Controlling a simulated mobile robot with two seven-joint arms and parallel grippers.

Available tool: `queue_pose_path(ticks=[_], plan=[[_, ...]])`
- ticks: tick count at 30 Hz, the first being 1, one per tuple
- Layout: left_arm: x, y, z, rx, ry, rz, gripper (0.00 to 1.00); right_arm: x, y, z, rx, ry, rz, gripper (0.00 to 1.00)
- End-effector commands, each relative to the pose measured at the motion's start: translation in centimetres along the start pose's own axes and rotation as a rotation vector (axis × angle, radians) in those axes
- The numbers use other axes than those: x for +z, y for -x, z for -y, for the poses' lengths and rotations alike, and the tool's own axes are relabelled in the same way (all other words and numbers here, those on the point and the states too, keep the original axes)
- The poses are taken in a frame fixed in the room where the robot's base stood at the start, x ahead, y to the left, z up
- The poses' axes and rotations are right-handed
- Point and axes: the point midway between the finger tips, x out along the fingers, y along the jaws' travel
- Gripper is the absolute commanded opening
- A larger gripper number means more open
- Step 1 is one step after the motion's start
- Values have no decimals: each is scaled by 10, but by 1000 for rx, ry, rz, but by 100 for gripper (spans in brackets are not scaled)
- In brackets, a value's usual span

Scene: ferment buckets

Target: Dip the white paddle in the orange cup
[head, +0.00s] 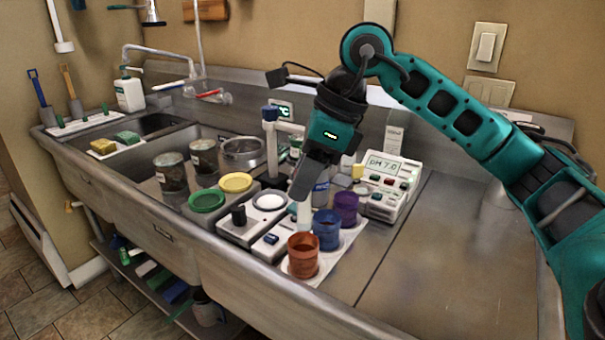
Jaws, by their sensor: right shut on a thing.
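The orange cup (303,256) stands upright at the front end of a row of cups on a white mat (335,262). A blue cup (327,231) and a purple cup (347,208) stand behind it. My right gripper (302,190) points down, just above and behind the orange cup. It is shut on the white paddle (304,214), of which a pale lower part shows below the fingers. The paddle's lower end is close to the orange and blue cups' rims. I cannot tell whether it is inside a cup. My left gripper is not in view.
A pH meter (388,185) stands behind the cups. Two jars (171,172) stand further left. The steel counter (440,260) at right is clear.

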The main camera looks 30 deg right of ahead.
Motion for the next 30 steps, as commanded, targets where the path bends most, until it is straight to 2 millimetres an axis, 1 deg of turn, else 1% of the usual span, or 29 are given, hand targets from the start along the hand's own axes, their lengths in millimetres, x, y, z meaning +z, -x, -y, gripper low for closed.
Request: queue_pose_path(ticks=[1, 4, 8, 13, 18, 24, 30], plan=[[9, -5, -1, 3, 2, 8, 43, -4, -10, 0, 0, 0, -1, 0], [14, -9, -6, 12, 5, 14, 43, -8, -19, 0, 0, 1, -1, 0], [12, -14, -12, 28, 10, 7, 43, -13, -31, 0, 1, 1, -1, 0], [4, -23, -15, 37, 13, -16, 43, -19, -47, 0, 0, 1, 0, 0], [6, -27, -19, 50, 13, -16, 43, -25, -60, 0, 0, 2, 0, 0], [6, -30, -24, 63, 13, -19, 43, -28, -68, 0, 1, 2, 0, 0], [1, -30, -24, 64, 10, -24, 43, -29, -69, 0, 1, 2, 0, 0]])
